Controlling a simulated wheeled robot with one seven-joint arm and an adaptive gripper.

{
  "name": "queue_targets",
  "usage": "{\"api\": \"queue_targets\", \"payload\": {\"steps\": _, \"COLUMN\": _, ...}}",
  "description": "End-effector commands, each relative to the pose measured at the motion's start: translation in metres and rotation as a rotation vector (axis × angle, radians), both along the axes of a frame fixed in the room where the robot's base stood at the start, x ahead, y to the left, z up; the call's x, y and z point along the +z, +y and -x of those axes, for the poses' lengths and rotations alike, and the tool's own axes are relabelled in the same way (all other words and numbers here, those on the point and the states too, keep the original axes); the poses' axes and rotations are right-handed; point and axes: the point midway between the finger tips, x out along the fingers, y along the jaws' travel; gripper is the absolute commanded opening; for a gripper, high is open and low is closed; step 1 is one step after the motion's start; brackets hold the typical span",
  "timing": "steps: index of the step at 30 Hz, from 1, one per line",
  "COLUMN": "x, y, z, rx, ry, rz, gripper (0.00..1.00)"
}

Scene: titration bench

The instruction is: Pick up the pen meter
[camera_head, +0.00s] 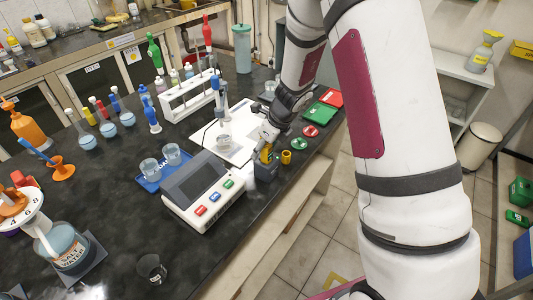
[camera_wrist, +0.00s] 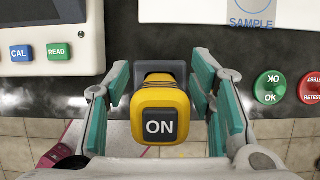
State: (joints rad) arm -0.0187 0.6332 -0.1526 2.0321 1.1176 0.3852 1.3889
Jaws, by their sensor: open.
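The pen meter, as I take the yellow body with a dark ON button to be, is near the bench's front edge in the wrist view (camera_wrist: 157,98). It shows small in the head view (camera_head: 265,153), partly hidden by my gripper. Its far end sits at a dark holder (camera_wrist: 160,68). My gripper (camera_wrist: 158,118) is open, with teal-padded fingers on both sides of the pen meter. A gap shows on each side between pads and body. In the head view my gripper (camera_head: 268,136) is at the pen meter, and its fingers are hard to make out.
A white meter box (camera_head: 203,190) with coloured buttons stands close to the left. A white SAMPLE sheet (camera_wrist: 250,10) lies behind. Green and red round buttons (camera_wrist: 271,86) are to the right. A small yellow cylinder (camera_head: 286,157) stands close by. A white rack (camera_head: 190,98) stands farther back.

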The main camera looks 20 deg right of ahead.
Motion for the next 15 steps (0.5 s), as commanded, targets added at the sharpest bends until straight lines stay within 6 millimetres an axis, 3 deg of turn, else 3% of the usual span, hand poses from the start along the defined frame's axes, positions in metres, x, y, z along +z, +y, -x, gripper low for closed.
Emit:
{"api": "queue_targets", "payload": {"steps": 8, "x": -0.0023, "y": 0.0005, "z": -0.0014, "rx": 0.0, "ry": -0.002, "rz": 0.001, "gripper": 0.5}}
{"api": "queue_targets", "payload": {"steps": 12, "x": -0.0023, "y": 0.0005, "z": -0.0012, "rx": 0.001, "ry": -0.002, "rz": 0.0, "gripper": 0.18}}
{"api": "queue_targets", "payload": {"steps": 15, "x": -0.0023, "y": 0.0005, "z": -0.0012, "rx": 0.001, "ry": -0.001, "rz": 0.001, "gripper": 0.0}}
